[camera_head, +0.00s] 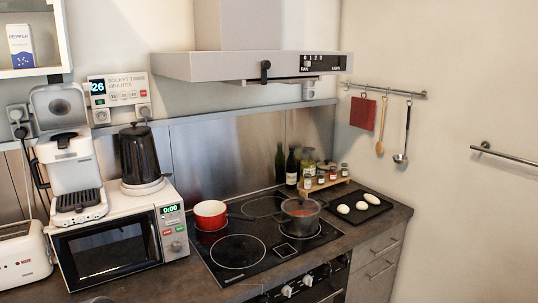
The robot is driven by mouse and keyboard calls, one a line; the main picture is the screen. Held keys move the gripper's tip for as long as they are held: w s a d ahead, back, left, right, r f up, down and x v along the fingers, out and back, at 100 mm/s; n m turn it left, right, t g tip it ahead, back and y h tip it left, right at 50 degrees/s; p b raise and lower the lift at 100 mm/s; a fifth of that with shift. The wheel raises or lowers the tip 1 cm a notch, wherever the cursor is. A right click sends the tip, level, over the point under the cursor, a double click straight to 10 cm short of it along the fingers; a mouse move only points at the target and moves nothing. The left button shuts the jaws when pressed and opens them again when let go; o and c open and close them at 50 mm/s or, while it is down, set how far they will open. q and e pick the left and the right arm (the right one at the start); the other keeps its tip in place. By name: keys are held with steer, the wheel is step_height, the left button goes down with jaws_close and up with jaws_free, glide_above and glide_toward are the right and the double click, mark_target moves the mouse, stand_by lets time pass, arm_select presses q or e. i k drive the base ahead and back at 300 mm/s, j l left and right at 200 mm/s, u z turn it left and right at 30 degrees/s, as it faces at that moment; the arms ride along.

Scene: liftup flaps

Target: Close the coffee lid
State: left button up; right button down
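The white coffee machine (71,163) stands on top of the microwave at the left. Its grey lid (58,105) is raised, standing upright at the back of the machine's top and tilted toward the wall. The machine's drip tray (78,200) faces the front. Neither of my grippers can be made out in the head view, and nothing touches the lid. A small dark rounded shape shows at the bottom edge on the left; I cannot tell what it is.
A black kettle (140,154) stands close right of the coffee machine on the microwave (112,246). A white toaster (20,256) is at the far left. The wall cabinet (32,72) hangs above the lid. A red pot (210,215) and a grey pot (300,215) sit on the hob.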

mark_target(55, 106)
steer(key=i+l, duration=0.65)
steer(key=i, duration=0.2)
steer(key=i+l+u, duration=0.1)
steer(key=u, duration=1.6)
steer(key=j+u, duration=0.3)
steer(key=u, duration=0.25)
steer(key=k+j, duration=0.05)
steer(key=j, duration=0.05)
